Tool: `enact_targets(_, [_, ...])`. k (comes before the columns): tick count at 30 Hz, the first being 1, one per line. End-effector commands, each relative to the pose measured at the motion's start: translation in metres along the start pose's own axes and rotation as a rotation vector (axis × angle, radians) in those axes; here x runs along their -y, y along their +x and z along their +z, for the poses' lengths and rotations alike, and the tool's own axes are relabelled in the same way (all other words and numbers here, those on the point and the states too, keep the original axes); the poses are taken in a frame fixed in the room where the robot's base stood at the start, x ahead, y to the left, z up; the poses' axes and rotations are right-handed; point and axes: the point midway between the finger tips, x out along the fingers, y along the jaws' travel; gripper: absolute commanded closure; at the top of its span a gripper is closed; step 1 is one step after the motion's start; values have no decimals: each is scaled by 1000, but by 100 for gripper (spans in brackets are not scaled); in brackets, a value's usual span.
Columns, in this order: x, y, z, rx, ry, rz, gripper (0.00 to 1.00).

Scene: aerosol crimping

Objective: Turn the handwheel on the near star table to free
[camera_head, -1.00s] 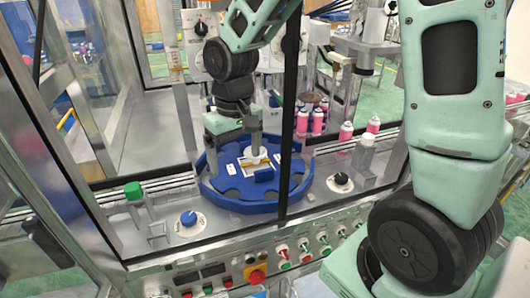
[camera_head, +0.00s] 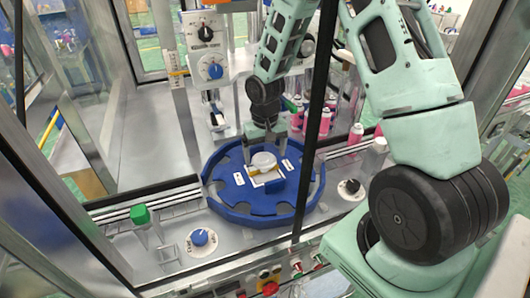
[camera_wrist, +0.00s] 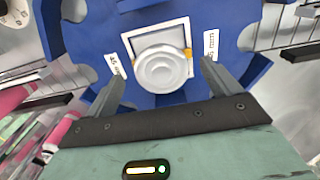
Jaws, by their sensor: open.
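The near star table (camera_head: 225,195) is a blue notched disc inside a blue rim, in the middle of the head view. Its handwheel (camera_head: 264,161) is a round pale knob at the centre, over a white square plate. In the wrist view the handwheel (camera_wrist: 162,72) lies between the fingertips, and the blue star table (camera_wrist: 80,40) spreads behind it. My gripper (camera_head: 264,149) is open and points down over the handwheel, a finger on either side. The wrist view shows the gripper's two fingers (camera_wrist: 162,70) spread apart, with gaps to the handwheel. Their exact height beside it is unclear.
Pink cans (camera_head: 325,122) stand behind and right of the star table. A blue knob (camera_head: 199,237) and a green-capped post (camera_head: 140,215) are at front left, a black knob (camera_head: 352,187) at right. A dark frame post (camera_head: 314,130) crosses the view.

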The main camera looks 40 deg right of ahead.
Motion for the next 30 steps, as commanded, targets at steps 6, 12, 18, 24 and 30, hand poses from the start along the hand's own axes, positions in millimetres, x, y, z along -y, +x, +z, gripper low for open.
enact_targets(6, [1,14,0,-1,0,-1,11])
enact_targets(12, [0,16,0,-2,0,0,11])
enact_targets(18, [0,16,0,-2,0,0,39])
enact_targets(24, [0,16,0,-1,-1,-1,56])
enact_targets(30, [0,16,0,-1,-32,0,55])
